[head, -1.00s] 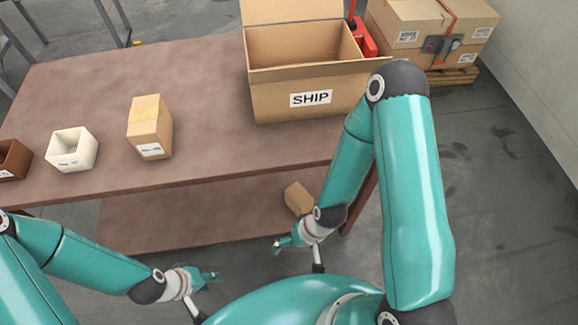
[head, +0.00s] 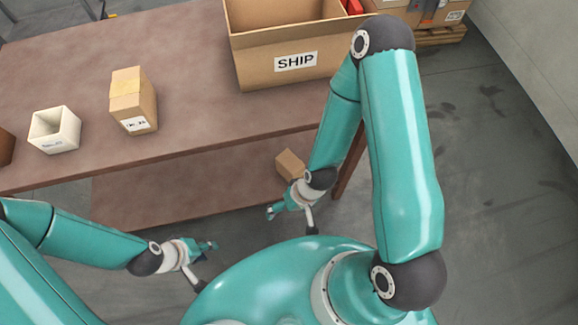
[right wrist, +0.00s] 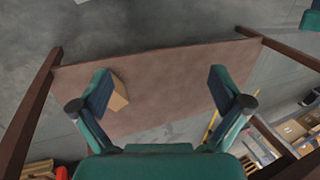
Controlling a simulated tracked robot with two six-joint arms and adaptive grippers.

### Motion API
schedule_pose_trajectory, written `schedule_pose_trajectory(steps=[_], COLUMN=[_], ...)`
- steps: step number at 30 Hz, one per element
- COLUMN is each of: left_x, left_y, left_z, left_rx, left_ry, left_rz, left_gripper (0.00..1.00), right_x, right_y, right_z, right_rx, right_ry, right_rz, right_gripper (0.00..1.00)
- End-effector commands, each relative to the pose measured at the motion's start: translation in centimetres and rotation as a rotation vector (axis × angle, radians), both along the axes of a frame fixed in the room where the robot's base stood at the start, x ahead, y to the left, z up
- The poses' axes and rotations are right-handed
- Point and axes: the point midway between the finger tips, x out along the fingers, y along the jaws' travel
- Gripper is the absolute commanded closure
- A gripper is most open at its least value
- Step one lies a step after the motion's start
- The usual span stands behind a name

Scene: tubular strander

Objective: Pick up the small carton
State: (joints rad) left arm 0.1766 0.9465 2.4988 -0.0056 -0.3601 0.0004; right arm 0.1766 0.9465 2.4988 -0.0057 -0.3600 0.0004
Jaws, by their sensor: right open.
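A small brown carton (head: 289,164) rests on the lower shelf (head: 180,190) under the table, near its right end. In the right wrist view the carton (right wrist: 119,96) is partly hidden behind the left finger. My right gripper (head: 272,211) is open and empty, just in front of the carton in the head view. In the right wrist view the gripper (right wrist: 160,72) spans the shelf, with the carton off to the left side. My left gripper (head: 209,246) is in front of the shelf, away from the carton; its jaws are too small to read.
On the tabletop (head: 180,60) stand a taller labelled carton (head: 133,103), a white open box (head: 54,130) and a large open SHIP box (head: 295,62). A table leg (head: 348,165) stands just right of the small carton. Floor (head: 510,200) at the right is clear.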

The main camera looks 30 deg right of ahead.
Motion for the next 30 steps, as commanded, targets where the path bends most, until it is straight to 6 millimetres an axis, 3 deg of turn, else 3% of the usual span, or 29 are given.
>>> schedule_pose_trajectory(steps=[5, 8, 14, 24, 30], left_x=[0.0, 0.0, 0.0, 0.0, 0.0], left_y=[0.0, 0.0, 0.0, 0.0, 0.0], left_z=[-2.0, -4.7, -12.2, -24.3, -29.3], left_rx=[0.000, 0.000, 0.000, 0.000, 0.000], left_ry=[0.000, 0.000, 0.001, 0.000, 0.000], left_rz=[0.000, 0.000, 0.000, 0.000, 0.000], left_gripper=[0.63, 0.63, 0.63, 0.63, 0.63], right_x=[1.2, 2.9, 7.9, 15.6, 18.5], right_y=[-0.3, -0.7, -2.8, -9.4, -13.6], right_z=[-1.7, -3.8, -9.0, -15.5, -17.3], right_rx=[0.004, 0.007, -0.008, -0.141, -0.248], right_ry=[-0.025, -0.061, -0.168, -0.333, -0.390], right_rz=[0.013, 0.037, 0.124, 0.286, 0.351], right_gripper=[0.00, 0.00, 0.00, 0.00, 0.00])
